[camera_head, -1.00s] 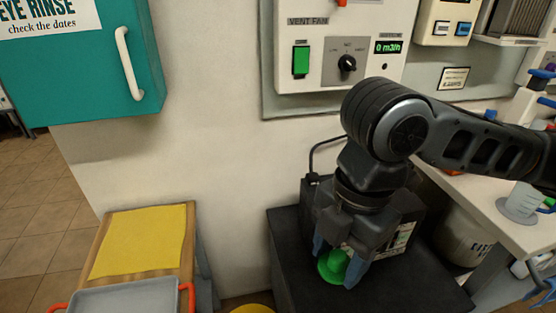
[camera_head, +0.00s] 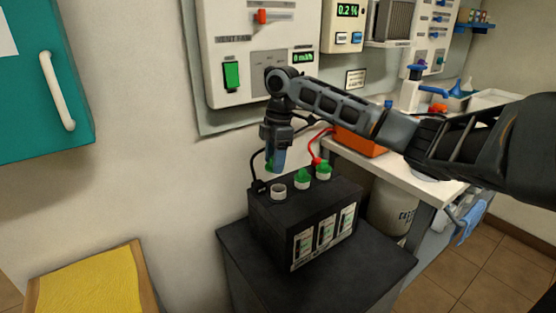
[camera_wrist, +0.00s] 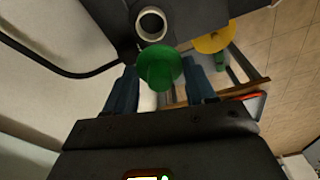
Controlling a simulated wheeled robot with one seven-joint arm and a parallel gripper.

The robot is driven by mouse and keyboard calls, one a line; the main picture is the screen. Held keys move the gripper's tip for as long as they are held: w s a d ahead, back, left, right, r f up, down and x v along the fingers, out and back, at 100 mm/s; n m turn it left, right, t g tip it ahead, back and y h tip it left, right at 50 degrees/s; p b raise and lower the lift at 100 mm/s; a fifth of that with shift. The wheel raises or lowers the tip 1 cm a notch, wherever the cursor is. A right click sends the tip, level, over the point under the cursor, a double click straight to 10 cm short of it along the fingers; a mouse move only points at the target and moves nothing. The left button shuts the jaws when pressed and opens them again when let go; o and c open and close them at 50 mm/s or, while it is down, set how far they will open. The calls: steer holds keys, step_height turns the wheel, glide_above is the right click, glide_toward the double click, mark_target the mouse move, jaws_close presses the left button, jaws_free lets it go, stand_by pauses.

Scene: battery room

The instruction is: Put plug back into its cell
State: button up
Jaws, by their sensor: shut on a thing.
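The black battery (camera_head: 310,222) stands on a dark stand (camera_head: 345,285). On its top, the left cell has an open white ring (camera_head: 277,191). Two green plugs, a middle one (camera_head: 302,175) and a right one (camera_head: 323,171), sit in the other cells. My gripper (camera_head: 275,163) is above the battery near the open cell, shut on a green plug (camera_wrist: 160,66). In the wrist view the plug is between the blue fingertips, apart from the open white ring (camera_wrist: 152,23). In the head view the fingers mostly hide the held plug.
A black cable (camera_head: 254,168) and a red cable (camera_head: 314,148) run to the battery top. The wall panel (camera_head: 232,50) is behind the arm. A white bench (camera_head: 385,166) with an orange box (camera_head: 360,142) stands at right. A yellow-topped table (camera_head: 85,282) stands at lower left.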

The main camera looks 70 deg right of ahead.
steer(key=shift+s+d+f, duration=0.15)
steer(key=shift+d, duration=0.25)
steer(key=shift+s+d+f, duration=0.1)
steer(key=shift+d, duration=0.3)
steer(key=shift+f, duration=0.15)
step_height(320, 180, down, 6)
steer(key=b, duration=0.4)
steer(key=shift+b, duration=0.3)
steer(key=shift+p, duration=0.55)
stand_by(0.4)
steer(key=shift+f+p, duration=0.15)
steer(key=shift+p, duration=0.3)
stand_by(1.6)
steer(key=o, duration=1.1)
